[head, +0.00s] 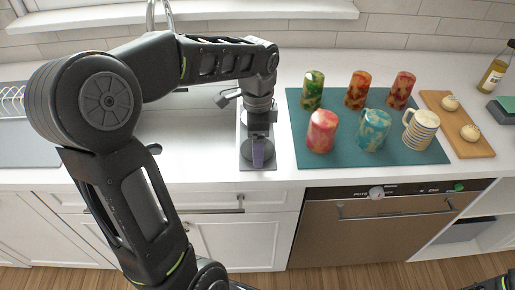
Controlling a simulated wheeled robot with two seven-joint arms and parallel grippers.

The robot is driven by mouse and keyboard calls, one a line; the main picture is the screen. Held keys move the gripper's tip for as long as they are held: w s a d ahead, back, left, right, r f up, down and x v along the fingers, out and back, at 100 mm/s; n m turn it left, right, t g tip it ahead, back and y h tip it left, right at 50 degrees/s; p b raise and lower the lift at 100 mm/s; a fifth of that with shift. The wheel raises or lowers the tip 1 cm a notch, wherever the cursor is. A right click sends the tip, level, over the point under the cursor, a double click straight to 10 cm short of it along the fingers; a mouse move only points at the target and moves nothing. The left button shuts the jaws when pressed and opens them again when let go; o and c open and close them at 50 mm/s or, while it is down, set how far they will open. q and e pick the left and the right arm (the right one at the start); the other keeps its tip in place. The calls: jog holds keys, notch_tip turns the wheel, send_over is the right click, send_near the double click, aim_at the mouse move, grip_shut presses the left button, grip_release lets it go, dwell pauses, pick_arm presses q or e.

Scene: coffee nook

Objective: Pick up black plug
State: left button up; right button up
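I cannot make out a black plug for certain. My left arm reaches over the counter from the lower left, and my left gripper (258,158) points down near the counter's front edge, left of the teal mat. It is over a narrow grey pad (267,171). A purple-grey shape shows at its fingertips; I cannot tell whether it is a finger or a held thing.
Several patterned mugs stand in two rows on the teal mat (438,156). Right of it are a wooden board (478,149) with round pale items, a bottle (494,74) and a green-topped dark box (503,108). A sink (25,150) is at left. Below are drawers and a dishwasher (380,228).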

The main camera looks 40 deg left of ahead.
pick_arm(q)
jog(key=c, duration=0.5)
jog(key=shift+r, duration=0.1)
notch_tip(320, 180, up, 10)
jog(key=shift+f, duration=0.1)
dwell(0.8)
